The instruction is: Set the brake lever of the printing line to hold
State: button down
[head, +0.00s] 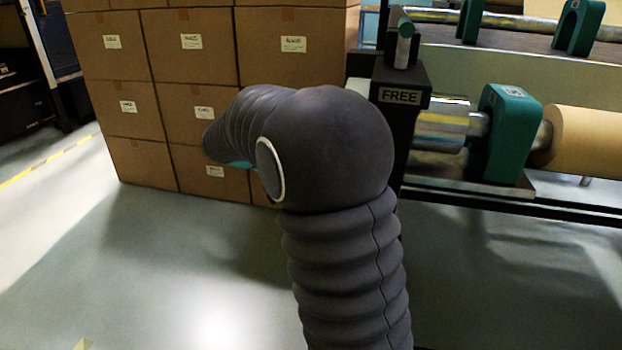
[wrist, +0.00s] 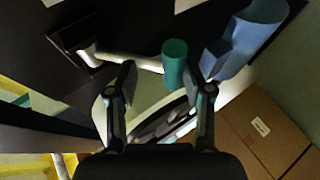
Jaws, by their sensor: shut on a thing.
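The brake lever (head: 403,48) stands nearly upright on a dark post, with a metal rod and a green grip. A plate reading FREE (head: 400,96) is on the post just below it. In the wrist view the lever's pale rod (wrist: 130,59) ends in the green grip (wrist: 174,64). My gripper (wrist: 169,84) is shut on the lever, with a finger to either side of the green grip; the exact contact is hard to see. In the head view my arm hides the gripper.
Stacked cardboard boxes (head: 195,85) stand at the left, behind my arm. A kraft paper roll (head: 588,142) on a metal shaft, with a green bearing block (head: 506,135), lies to the right of the post. A blue part (wrist: 250,35) is near the grip. The floor in front is clear.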

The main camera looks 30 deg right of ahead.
jog(key=shift+s+d+f, duration=0.2)
jog(key=shift+s+f, duration=0.2)
jog(key=shift+f, duration=0.2)
jog(key=c, duration=0.7)
grip_release()
jog(key=shift+d, duration=0.1)
jog(key=shift+o, duration=1)
jog(key=shift+x, duration=1.1)
jog(key=shift+v, duration=1)
jog(key=v, duration=1.2)
jog(key=shift+w, duration=0.25)
jog(key=shift+d+r, duration=0.1)
jog(key=shift+d, duration=0.05)
